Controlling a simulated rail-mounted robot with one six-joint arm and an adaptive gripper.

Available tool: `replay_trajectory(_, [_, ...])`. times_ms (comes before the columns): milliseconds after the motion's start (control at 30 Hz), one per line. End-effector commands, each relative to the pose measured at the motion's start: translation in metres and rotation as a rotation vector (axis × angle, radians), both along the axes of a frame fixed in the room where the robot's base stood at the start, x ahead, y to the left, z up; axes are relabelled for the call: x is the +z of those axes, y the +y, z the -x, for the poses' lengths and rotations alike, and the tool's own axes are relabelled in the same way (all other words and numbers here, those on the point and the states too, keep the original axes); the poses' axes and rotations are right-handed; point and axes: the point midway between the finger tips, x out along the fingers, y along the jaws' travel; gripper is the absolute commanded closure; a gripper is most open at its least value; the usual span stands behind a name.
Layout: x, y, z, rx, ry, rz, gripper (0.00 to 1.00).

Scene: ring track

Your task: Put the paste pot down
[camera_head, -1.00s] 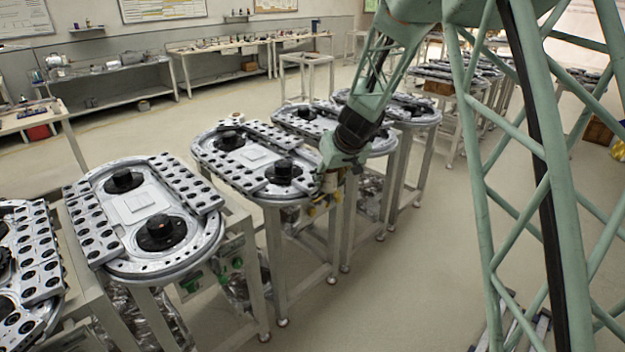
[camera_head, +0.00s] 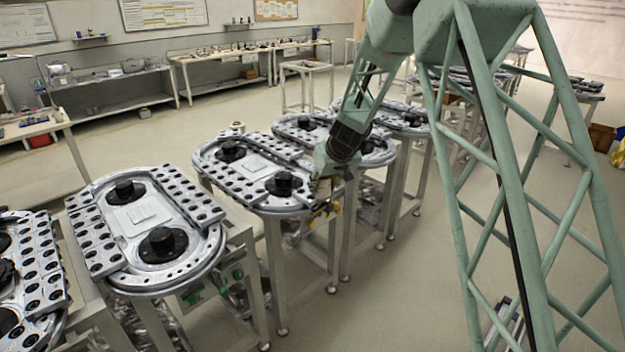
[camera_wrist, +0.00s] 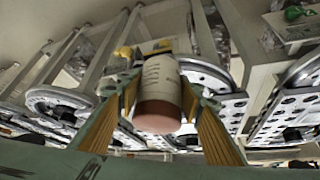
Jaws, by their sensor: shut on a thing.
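The paste pot (camera_wrist: 160,88) is a small cylinder with a pale printed label and a pinkish end facing the wrist camera. My gripper (camera_wrist: 160,92) is shut on it, with one yellow-ribbed finger on each side. In the head view my gripper (camera_head: 326,192) hangs at the right end of the middle ring-track table (camera_head: 240,195), near its rim. The pot cannot be made out clearly there, and I cannot tell whether it touches anything.
Another ring-track table (camera_head: 155,280) stands nearer, at left, with black hubs and perforated plates. A small white round item (camera_head: 237,127) sits at the middle table's far edge. More track tables stand behind my arm.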

Motion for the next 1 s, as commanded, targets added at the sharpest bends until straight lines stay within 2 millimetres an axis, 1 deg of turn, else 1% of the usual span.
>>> replay_trajectory(33, [0.001, 0.003, -0.006, 0.001, 0.000, 0.000, 0.80])
replay_trajectory(800, [-0.008, 0.039, -0.084, 0.001, -0.001, 0.000, 0.80])
replay_trajectory(1000, [-0.010, 0.044, -0.096, 0.000, -0.001, 0.000, 0.80])
